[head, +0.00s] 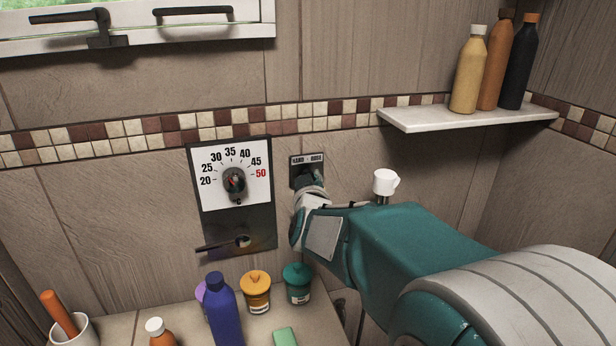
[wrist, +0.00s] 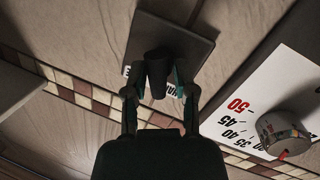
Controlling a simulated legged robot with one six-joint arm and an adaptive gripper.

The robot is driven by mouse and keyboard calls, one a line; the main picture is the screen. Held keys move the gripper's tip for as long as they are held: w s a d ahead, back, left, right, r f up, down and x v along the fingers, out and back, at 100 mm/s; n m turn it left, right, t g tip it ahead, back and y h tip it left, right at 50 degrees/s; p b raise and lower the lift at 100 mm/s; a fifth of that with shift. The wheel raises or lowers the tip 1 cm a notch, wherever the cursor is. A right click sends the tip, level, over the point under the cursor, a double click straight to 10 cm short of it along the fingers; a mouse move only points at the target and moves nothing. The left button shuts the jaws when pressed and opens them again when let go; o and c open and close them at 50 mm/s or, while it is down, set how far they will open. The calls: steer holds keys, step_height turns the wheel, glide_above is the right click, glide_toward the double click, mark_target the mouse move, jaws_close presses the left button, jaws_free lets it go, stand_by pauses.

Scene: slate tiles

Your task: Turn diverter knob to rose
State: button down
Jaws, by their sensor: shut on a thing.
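The diverter is a small dark plate (head: 299,169) on the tiled wall, with a white label strip reading HAND at left and what looks like ROSE at right. In the wrist view the plate (wrist: 193,50) is seen close up and turned, its label partly hidden. The dark diverter knob (wrist: 157,70) stands out from it between the two fingers of my gripper (wrist: 159,88). My gripper is shut on the knob. In the head view my gripper (head: 309,181) covers the knob. Which word the knob points to cannot be told.
A temperature dial (head: 235,182) on a white scale plate is just left of the diverter, with a dark lever (head: 222,246) below. A white cup-shaped fitting (head: 385,182) is at right. Bottles and jars (head: 256,290) crowd the ledge below; a shelf (head: 470,116) holds three bottles.

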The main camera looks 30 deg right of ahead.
steer(key=m, duration=0.1)
steer(key=m+y, duration=0.1)
steer(key=m, duration=0.3)
steer(key=shift+d+r+g, duration=0.2)
steer(key=shift+r+g, duration=0.05)
steer(key=shift+g, duration=0.05)
steer(key=m+y, duration=0.1)
steer(key=m, duration=0.2)
steer(key=shift+s+d+f+m+y, duration=0.1)
steer(key=shift+m+y, duration=0.7)
steer(key=shift+m, duration=0.3)
steer(key=shift+f, duration=0.1)
steer(key=c, duration=0.6)
jaws_free()
steer(key=shift+d, duration=0.1)
steer(key=shift+r+v, duration=0.2)
steer(key=shift+v, duration=2.85)
steer(key=shift+r+v, duration=0.2)
steer(key=shift+v, duration=2.9)
